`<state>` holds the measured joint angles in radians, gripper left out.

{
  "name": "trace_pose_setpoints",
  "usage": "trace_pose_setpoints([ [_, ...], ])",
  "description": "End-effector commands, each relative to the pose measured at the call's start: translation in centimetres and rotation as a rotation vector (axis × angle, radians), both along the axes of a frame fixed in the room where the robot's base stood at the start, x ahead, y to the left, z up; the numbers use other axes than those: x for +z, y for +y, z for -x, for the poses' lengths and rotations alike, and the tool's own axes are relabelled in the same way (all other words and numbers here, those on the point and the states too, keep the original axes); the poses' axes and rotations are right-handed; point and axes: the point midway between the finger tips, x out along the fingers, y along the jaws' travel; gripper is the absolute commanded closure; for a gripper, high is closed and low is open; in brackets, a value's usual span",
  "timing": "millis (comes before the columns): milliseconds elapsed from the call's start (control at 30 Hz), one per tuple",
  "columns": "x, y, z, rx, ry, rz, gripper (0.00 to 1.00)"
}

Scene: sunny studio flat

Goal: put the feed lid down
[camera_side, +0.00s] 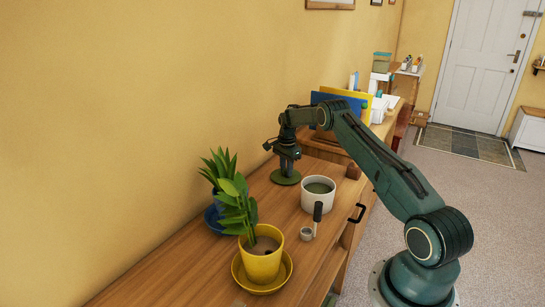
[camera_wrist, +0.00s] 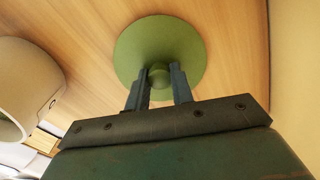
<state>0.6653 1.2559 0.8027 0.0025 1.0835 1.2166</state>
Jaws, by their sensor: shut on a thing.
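The feed lid is a round green disc with a knob. In the side view the feed lid (camera_side: 286,180) is flat at or just above the wooden top, left of the pale tub; I cannot tell whether it touches the wood. In the wrist view the lid (camera_wrist: 160,38) is seen from above against the wood. My gripper (camera_side: 287,167) points down over it. In the wrist view the gripper's fingers (camera_wrist: 159,76) stand on either side of the knob, shut on it. The pale tub (camera_side: 318,203) is open, with greenish contents; part of it shows in the wrist view (camera_wrist: 22,85).
A small brown object (camera_side: 352,171) sits right of the lid. The yellow wall is close behind.

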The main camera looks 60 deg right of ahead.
Motion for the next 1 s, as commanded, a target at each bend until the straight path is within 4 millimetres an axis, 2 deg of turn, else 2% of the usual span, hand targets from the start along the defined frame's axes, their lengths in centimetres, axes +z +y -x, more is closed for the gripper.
trace_pose_setpoints([
  [233,-0.3,0.0,0.0,0.000,0.000,0.000,1.00],
  [267,-0.2,0.0,0.0,0.000,0.000,0.000,0.71],
  [333,-0.2,0.0,0.0,0.000,0.000,0.000,0.57],
  [367,-0.2,0.0,0.0,0.000,0.000,0.000,0.55],
  [767,0.1,0.0,0.0,0.000,-0.001,0.000,0.55],
  [1000,2.0,0.0,0.0,0.000,-0.002,0.001,0.55],
])
